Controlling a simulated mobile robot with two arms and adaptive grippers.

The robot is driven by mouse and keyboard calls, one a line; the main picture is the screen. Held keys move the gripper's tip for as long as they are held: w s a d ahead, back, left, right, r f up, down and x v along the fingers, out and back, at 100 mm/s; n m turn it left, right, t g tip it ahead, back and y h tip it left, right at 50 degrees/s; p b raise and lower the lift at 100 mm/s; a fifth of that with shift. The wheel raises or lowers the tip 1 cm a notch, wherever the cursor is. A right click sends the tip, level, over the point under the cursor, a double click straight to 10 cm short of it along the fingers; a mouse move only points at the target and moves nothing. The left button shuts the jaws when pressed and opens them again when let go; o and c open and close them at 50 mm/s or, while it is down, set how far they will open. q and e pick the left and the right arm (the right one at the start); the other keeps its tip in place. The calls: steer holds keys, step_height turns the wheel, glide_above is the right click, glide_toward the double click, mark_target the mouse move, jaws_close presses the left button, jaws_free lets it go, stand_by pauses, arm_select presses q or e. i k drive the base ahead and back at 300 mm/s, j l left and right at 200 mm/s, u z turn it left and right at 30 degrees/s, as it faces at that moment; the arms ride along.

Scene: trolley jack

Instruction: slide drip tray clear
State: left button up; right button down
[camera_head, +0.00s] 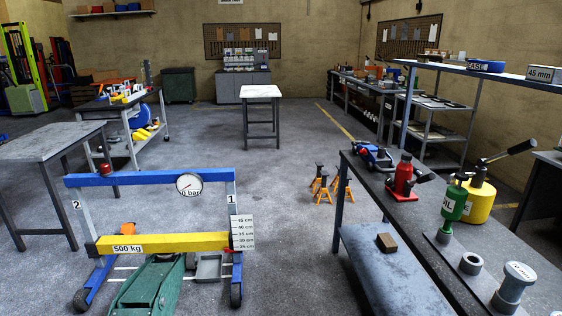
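A small grey open tray (208,268), which looks like the drip tray, lies low at the right foot of a wheeled blue test frame (150,180). It sits under the yellow beam (165,243) marked 500 kg. A green trolley jack (150,290) stands just left of the tray, its near end cut off by the bottom edge. I cannot tell whether the tray touches the jack or the frame. Neither of my grippers shows in this view.
A dark workbench (430,235) on the right carries a red bottle jack (403,178), a green oil can (452,203) and a yellow jack (479,200). Orange axle stands (322,185) are on the floor. Clear floor (285,245) lies between frame and bench.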

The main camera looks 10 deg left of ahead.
mark_target(210, 269)
steer(key=i+u, duration=0.3)
steer(key=i, duration=0.25)
steer(key=i+u, duration=0.3)
steer(key=i, duration=0.25)
steer(key=i+l+u, duration=0.3)
steer(key=i, duration=0.25)
steer(key=j, duration=0.1)
